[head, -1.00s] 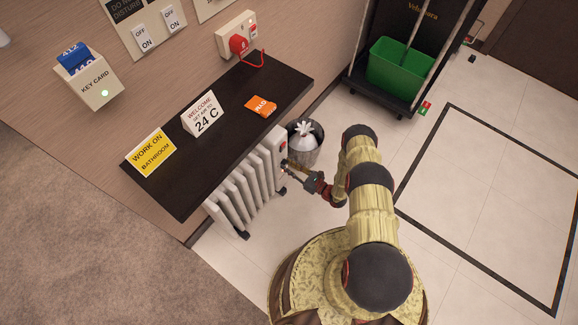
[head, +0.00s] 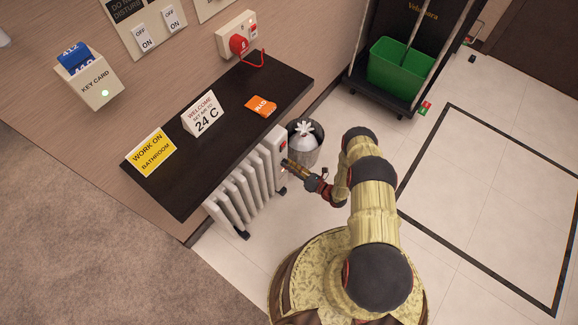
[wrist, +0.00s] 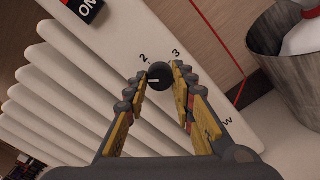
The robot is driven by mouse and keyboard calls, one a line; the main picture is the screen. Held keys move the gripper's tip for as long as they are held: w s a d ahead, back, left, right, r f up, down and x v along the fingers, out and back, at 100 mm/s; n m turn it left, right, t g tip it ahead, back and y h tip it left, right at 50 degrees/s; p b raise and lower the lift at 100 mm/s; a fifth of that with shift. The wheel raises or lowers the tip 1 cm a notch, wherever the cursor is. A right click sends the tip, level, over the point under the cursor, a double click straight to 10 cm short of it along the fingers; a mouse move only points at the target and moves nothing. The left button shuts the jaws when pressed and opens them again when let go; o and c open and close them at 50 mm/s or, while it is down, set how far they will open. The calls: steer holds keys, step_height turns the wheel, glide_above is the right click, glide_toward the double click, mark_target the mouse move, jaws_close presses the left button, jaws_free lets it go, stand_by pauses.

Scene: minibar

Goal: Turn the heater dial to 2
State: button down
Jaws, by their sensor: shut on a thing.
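The white ribbed heater (head: 245,190) stands under the dark shelf, and its end panel (wrist: 125,40) fills much of the wrist view. Its small black dial (wrist: 159,75) has a white mark pointing left in the wrist view. The printed 2 (wrist: 143,57) is at the dial's upper left and the 3 (wrist: 176,52) at its upper right. The mark does not line up clearly with either. My gripper (head: 287,165) is at the heater's right end; in the wrist view its fingertips (wrist: 162,78) are shut on the dial from both sides. The other dial markings are mostly hidden by the fingers.
A red ON switch (wrist: 88,8) sits above the dial on the panel. A grey bin (head: 307,155) with a white bag stands close behind my gripper. The dark shelf (head: 235,125) overhangs the heater. Open tiled floor (head: 490,190) lies to the right.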

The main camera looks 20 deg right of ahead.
steer(key=m, duration=0.9)
steer(key=shift+m, duration=0.3)
stand_by(0.5)
steer(key=c, duration=1.5)
jaws_free()
steer(key=shift+d, duration=0.1)
steer(key=v, duration=1.2)
